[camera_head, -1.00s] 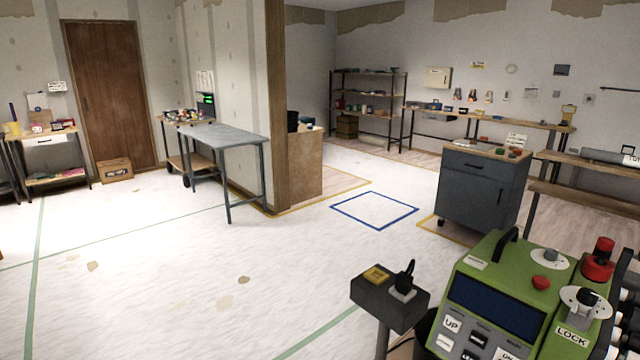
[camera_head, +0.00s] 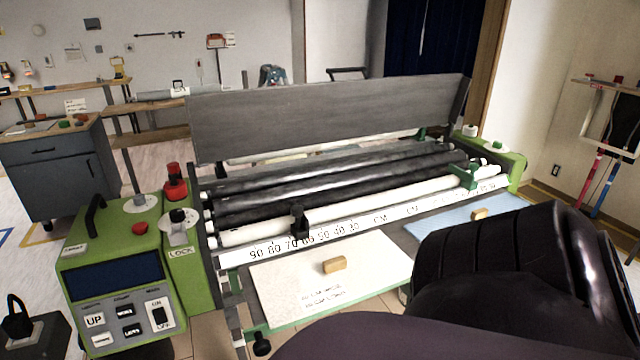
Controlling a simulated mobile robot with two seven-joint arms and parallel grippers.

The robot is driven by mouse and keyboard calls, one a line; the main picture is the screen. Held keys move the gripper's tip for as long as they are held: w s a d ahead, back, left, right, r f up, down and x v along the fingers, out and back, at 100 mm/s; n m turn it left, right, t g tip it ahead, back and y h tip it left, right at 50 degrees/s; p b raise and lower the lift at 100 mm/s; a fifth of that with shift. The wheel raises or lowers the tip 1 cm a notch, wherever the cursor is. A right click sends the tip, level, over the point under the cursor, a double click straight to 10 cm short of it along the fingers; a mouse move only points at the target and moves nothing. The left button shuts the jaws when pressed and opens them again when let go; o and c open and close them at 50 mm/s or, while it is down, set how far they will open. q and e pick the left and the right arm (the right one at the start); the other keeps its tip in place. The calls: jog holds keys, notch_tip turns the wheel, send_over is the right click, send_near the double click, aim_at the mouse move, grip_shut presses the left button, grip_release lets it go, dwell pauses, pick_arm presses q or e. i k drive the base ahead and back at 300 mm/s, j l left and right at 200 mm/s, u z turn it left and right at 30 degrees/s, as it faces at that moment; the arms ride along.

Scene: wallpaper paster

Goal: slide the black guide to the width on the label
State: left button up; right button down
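The black guide (camera_head: 298,221) stands on the front rail of the pasting machine, above the 70 and 60 marks of the printed scale (camera_head: 330,235). The scale runs from 90 at left down to 30, then reads CM. A green guide (camera_head: 467,177) sits near the right end of the rollers. A dark arm of mine fills the lower right; neither gripper's fingers show.
The green control box (camera_head: 125,262) with LOCK knob stands at the machine's left end. A tan block (camera_head: 334,265) lies on the pale sheet, another (camera_head: 479,214) on a blue sheet (camera_head: 425,227). A grey raised cover (camera_head: 330,115) stands behind the rollers. A drawer cabinet (camera_head: 62,172) is at left.

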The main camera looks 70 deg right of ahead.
aim_at(299, 229)
jog(key=z, duration=1.9)
